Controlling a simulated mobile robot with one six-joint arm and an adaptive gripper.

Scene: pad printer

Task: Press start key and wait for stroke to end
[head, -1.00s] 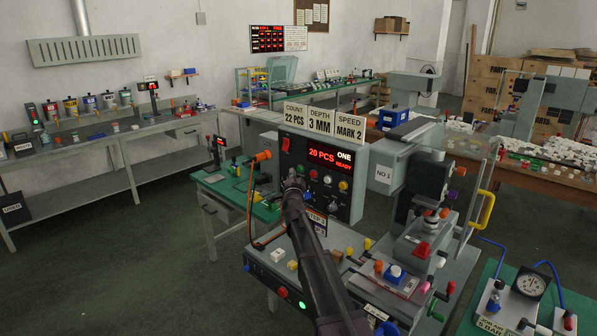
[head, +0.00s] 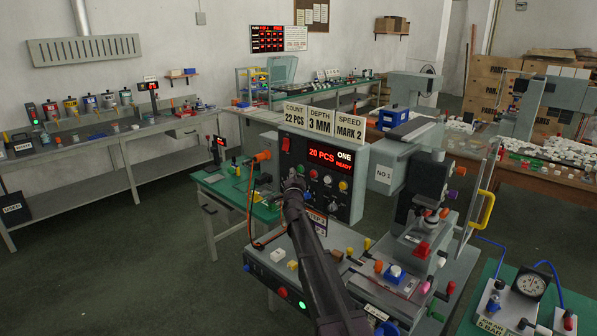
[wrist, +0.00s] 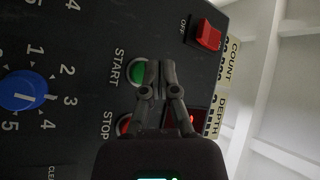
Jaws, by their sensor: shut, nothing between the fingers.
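The green START key (wrist: 138,74) shows in the wrist view on the dark control panel (wrist: 75,110). My gripper (wrist: 153,66) is shut and empty, with its fingertips just beside the key and partly covering it. I cannot tell whether they touch it. The red STOP key (wrist: 124,125) is partly hidden by my gripper. In the head view my gripper (head: 292,184) is at the left part of the control box. The box's red display (head: 329,158) reads 20 PCS, ONE, READY. The pad printer head (head: 427,187) stands to the right, above its worktable.
A red OFF switch (wrist: 208,35) and a blue dial (wrist: 22,90) are also on the panel. Cards above the box read 22 PCS, 3 MM and MARK 2. A yellow handle (head: 485,208) and a pressure gauge (head: 531,283) are at the right.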

